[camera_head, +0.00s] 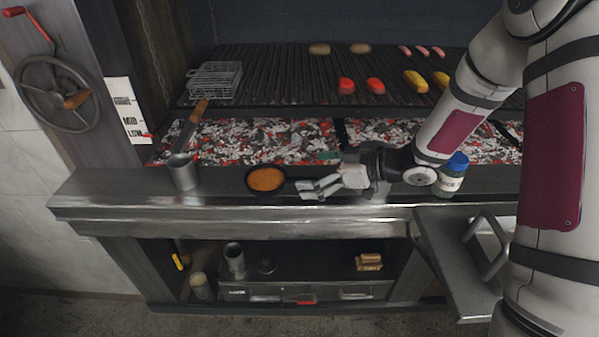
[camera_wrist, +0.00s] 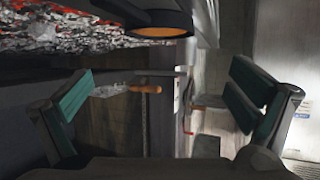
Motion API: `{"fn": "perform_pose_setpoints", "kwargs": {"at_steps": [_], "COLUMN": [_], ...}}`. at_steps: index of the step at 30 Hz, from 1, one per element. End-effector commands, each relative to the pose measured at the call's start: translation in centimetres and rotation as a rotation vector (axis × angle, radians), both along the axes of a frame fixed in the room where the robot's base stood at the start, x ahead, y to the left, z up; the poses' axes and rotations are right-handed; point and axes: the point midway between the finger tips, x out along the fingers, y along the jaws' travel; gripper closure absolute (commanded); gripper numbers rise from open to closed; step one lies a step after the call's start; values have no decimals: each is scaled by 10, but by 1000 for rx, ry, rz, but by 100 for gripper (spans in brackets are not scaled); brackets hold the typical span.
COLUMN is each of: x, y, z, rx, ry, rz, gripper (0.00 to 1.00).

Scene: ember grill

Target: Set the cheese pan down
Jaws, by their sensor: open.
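The cheese pan (camera_head: 266,180), a small round dark pan with orange contents, sits on the metal ledge in front of the coals. In the wrist view its dark rim and orange contents (camera_wrist: 158,31) show at the top edge, outside the space between the fingers. My gripper (camera_head: 316,189) is just right of the pan, low over the ledge, with its fingers pointing left toward it. The fingers are open and empty in the wrist view (camera_wrist: 160,105), with green pads apart. Whether a fingertip touches the pan I cannot tell.
A metal cup (camera_head: 183,171) stands left of the pan, and a blue-capped jar (camera_head: 452,173) stands right, close behind my wrist. Glowing coals (camera_head: 260,142) lie behind the ledge under the grill grate (camera_head: 285,75). A wire basket (camera_head: 215,82) rests on the grate, its handle hanging forward.

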Motion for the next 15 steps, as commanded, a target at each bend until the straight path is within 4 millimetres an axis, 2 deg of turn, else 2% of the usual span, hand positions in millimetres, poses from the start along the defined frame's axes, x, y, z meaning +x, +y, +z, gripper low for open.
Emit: {"fn": "perform_pose_setpoints", "kwargs": {"at_steps": [10,15], "x": [0,17], "y": [-7,-23], "z": [4,20], "rx": [-14,-128], "ry": [-6,-45], "rz": [-12,-117], "gripper": [0,0]}}
